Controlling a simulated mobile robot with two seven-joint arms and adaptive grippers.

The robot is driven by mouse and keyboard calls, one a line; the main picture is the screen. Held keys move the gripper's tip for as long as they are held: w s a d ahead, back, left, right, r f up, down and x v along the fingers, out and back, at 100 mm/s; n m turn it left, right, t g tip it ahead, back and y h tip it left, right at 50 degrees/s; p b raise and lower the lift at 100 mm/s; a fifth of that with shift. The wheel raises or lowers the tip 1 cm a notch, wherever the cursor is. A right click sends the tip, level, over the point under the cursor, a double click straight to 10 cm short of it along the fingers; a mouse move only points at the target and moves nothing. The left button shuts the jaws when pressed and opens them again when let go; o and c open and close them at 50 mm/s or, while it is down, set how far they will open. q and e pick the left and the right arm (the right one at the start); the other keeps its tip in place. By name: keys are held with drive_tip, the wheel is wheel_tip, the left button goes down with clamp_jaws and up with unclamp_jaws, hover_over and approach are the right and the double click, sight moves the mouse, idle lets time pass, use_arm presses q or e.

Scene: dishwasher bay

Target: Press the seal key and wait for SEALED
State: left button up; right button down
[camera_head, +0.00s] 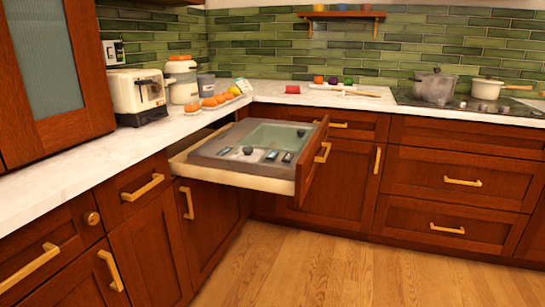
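A pulled-out drawer (297,187) with a wooden front holds a grey appliance panel (208,151) in the corner of the counters. A pale green recessed or glassy area (272,136) fills much of the panel. Two dark round knobs (248,150) and several small dark keys or displays (271,155) sit along its near part. The markings are too small to read, so I cannot tell which is the seal key, and I cannot read SEALED anywhere. Neither of my grippers is in view.
The drawer juts out over open wooden floor (330,265). The left counter (60,176) holds a toaster (137,92), a jar and several orange fruits (210,102). The back counter has a cutting board (342,89) and a cooktop with pots (436,88).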

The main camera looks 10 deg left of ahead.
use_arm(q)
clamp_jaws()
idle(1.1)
